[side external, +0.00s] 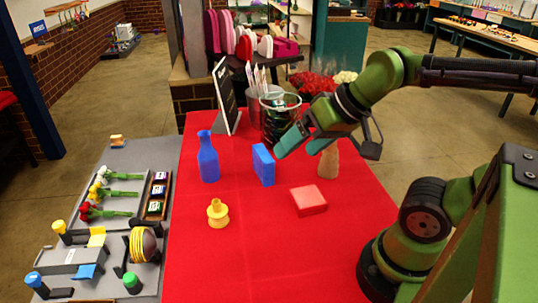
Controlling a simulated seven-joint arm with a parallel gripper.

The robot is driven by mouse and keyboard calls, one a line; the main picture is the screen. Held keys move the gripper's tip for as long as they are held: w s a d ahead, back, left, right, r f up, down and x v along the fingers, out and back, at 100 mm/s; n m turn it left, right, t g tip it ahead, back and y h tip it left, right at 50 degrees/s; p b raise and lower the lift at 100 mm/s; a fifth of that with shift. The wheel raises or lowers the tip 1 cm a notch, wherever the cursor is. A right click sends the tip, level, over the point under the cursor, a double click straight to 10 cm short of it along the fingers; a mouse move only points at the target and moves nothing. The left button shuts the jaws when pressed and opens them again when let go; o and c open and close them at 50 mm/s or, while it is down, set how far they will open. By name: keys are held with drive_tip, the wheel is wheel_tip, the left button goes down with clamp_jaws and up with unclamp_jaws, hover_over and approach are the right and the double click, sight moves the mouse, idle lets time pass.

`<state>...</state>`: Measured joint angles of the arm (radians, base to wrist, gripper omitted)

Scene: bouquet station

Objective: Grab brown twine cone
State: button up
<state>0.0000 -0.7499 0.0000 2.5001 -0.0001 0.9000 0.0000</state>
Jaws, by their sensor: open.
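The brown twine cone (328,163) stands upright on the red table (268,262), just behind the red block. It is tan and its upper part is close to or behind my gripper. My gripper (330,142) is open, with one teal finger to the left of the cone's top and a dark finger to its right. I cannot tell whether either finger touches the cone.
Near the cone are a blue block (263,165), a red block (309,200) and a dark glass vase (279,122). The table's front is clear.

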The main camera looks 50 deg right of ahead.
drive_tip(key=shift+d, duration=0.1)
drive_tip(key=n+g+h, duration=0.2)
drive_tip(key=n+g, duration=0.2)
drive_tip(key=g, duration=0.3)
hover_over(331, 154)
drive_tip(key=w+d, duration=0.2)
wheel_tip(331, 154, down, 3)
drive_tip(key=f, duration=1.1)
drive_tip(key=shift+s+a+f, duration=0.15)
drive_tip(key=shift+a+f, duration=0.05)
drive_tip(key=shift+f, duration=0.1)
drive_tip(key=shift+s+d+f, duration=0.1)
drive_tip(key=shift+s+f, duration=0.1)
drive_tip(key=shift+f, duration=1.2)
drive_tip(key=shift+s+d+f, duration=0.1)
drive_tip(key=shift+s+f, duration=0.1)
drive_tip(key=shift+f, duration=1.15)
